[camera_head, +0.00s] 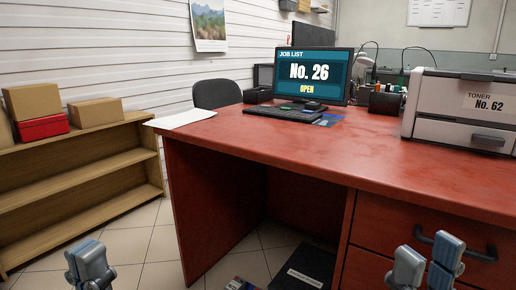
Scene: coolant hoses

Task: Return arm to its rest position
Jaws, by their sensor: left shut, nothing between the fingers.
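My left gripper (88,262) shows at the bottom left of the head view, low over the tiled floor and left of the red desk (330,150). Its fingers are together and it holds nothing. My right gripper (427,257) shows at the bottom right, in front of the desk's drawers. Its two fingers stand apart with nothing between them. Most of both arms is out of the frame. No hose can be made out clearly.
A monitor (311,74) reading "No. 26 OPEN" and a keyboard (283,114) stand on the desk. A toner printer box (462,104) is at the right. A wooden shelf (85,155) with boxes stands left. Dark flat items (302,266) lie on the floor under the desk.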

